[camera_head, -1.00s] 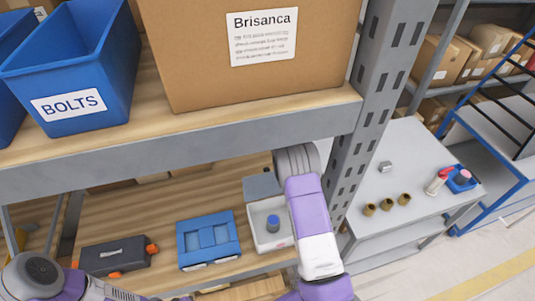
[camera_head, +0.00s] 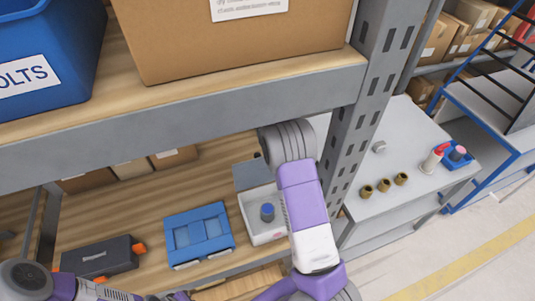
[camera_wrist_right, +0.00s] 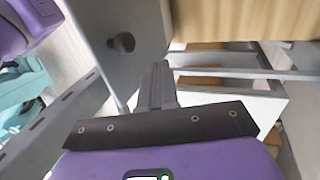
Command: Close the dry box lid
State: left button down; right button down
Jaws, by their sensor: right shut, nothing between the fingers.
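The dry box is a white open-topped box (camera_head: 247,226) on the lower wooden shelf in the head view. Its grey lid (camera_head: 252,177) stands open at the back edge. A blue-capped item (camera_head: 267,212) is inside the box. My right arm reaches in beside the box's right side and covers part of it. My right gripper is hidden behind its own wrist in the head view. In the right wrist view the right gripper (camera_wrist_right: 156,68) is shut and empty. A pale panel (camera_wrist_right: 240,105) lies right of the fingers; I cannot tell what it is. My left gripper is out of view.
A blue case (camera_head: 200,234) and a dark case with orange latches (camera_head: 98,258) sit left of the box. The upper shelf's grey beam (camera_head: 180,117) hangs above. A perforated rack post (camera_head: 357,130) stands to the right, before a side table with brass fittings (camera_head: 384,185).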

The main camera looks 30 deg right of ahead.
aim_at(258, 168)
jog(key=shift+s+a+f+b, duration=0.2)
jog(key=shift+s+f, duration=0.1)
jog(key=shift+s, duration=0.4)
jog(key=shift+s+a+f+b, duration=0.15)
jog(key=shift+s+f, duration=0.15)
jog(key=shift+s, duration=0.35)
jog(key=shift+s+a+f+b, duration=0.2)
jog(key=shift+s+f, duration=0.1)
jog(key=shift+s, duration=0.4)
